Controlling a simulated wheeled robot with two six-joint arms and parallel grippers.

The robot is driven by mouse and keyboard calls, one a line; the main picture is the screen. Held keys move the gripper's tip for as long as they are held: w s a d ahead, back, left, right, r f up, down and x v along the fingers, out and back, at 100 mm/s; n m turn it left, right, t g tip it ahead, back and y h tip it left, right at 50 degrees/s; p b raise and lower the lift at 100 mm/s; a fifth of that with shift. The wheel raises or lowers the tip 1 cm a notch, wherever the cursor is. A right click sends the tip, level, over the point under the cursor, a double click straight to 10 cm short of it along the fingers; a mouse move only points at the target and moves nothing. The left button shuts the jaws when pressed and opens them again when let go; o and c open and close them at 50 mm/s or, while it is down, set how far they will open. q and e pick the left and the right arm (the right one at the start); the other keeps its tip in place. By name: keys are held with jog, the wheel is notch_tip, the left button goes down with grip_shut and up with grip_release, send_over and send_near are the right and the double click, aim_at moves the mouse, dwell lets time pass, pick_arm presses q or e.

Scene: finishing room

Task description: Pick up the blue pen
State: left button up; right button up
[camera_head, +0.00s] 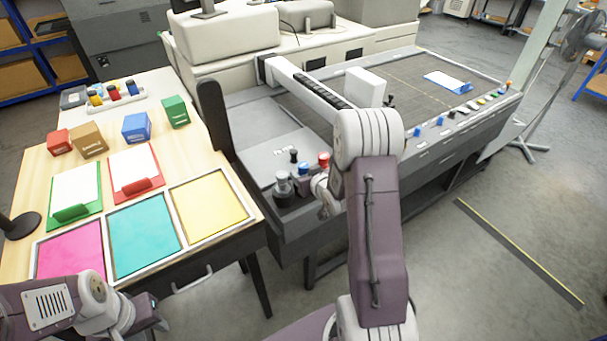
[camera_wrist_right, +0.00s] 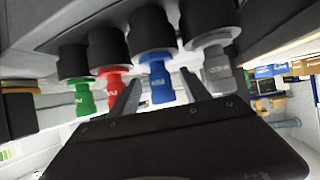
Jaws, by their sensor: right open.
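The blue pen (camera_wrist_right: 156,80) hangs in the right wrist view below a black cap-like holder, in a row with a green pen (camera_wrist_right: 84,98), a red pen (camera_wrist_right: 113,84) and a grey pen (camera_wrist_right: 217,70). My right gripper (camera_wrist_right: 160,92) is open, with one finger on each side of the blue pen. I cannot tell whether the fingers touch it. In the head view, the pen holders stand at the plotter's near left corner, partly hidden by my right arm. My left gripper (camera_head: 150,312) is low at the left, its jaws unclear.
The flatbed plotter (camera_head: 262,150) fills the middle, with a gantry (camera_head: 305,82) across it. A wooden table (camera_head: 190,150) at the left holds coloured trays, clipboards and small boxes. A white block (camera_head: 365,87) is on the gantry. Floor at the right is mostly clear.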

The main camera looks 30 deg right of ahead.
jog(key=shift+x, duration=1.1)
jog(key=shift+s+r, duration=0.1)
jog(key=shift+r, duration=0.05)
jog(key=c, duration=0.4)
grip_shut()
